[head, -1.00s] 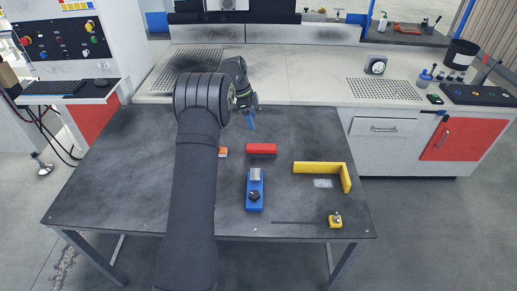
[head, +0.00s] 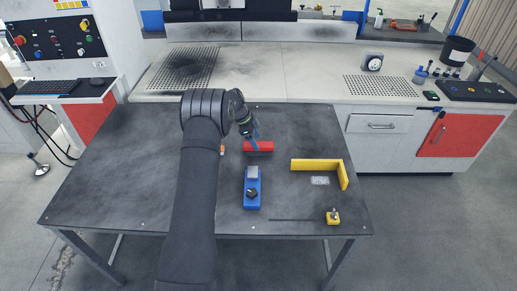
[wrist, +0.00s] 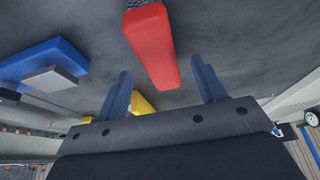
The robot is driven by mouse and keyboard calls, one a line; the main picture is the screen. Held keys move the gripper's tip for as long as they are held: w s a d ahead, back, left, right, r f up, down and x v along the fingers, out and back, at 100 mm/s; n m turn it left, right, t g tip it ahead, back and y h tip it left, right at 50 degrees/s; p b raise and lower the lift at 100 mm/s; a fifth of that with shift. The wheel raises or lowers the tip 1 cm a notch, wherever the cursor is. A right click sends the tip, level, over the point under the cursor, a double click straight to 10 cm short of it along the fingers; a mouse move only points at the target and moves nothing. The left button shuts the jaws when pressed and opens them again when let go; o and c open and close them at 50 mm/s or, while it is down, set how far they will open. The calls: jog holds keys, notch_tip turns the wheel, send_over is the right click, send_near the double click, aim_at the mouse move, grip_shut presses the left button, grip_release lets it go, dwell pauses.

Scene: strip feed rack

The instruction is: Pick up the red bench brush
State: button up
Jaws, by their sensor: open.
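The red bench brush (head: 264,147) lies on the dark table, behind the blue device. My gripper (head: 254,143) is open and just above the brush's left part in the head view. The gap between fingers and brush is hard to judge.
A blue device (head: 253,198) with a grey block and black knob stands in front of the brush.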

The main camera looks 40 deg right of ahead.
aim_at(258, 143)
jog(key=shift+x, duration=2.55)
jog(key=shift+f, duration=0.15)
jog(key=c, duration=1.1)
jog(key=r, duration=0.5)
jog(key=shift+s+d, duration=0.1)
jog(key=shift+s, duration=0.1)
jog(key=s+r, duration=0.2)
jog(key=s, duration=0.1)
jog(key=s+r, duration=0.2)
jog(key=s, duration=0.2)
jog(key=s+d+r, duration=0.1)
jog(key=s+r, duration=0.1)
jog(key=s, duration=0.2)
jog(key=shift+s+r, duration=0.2)
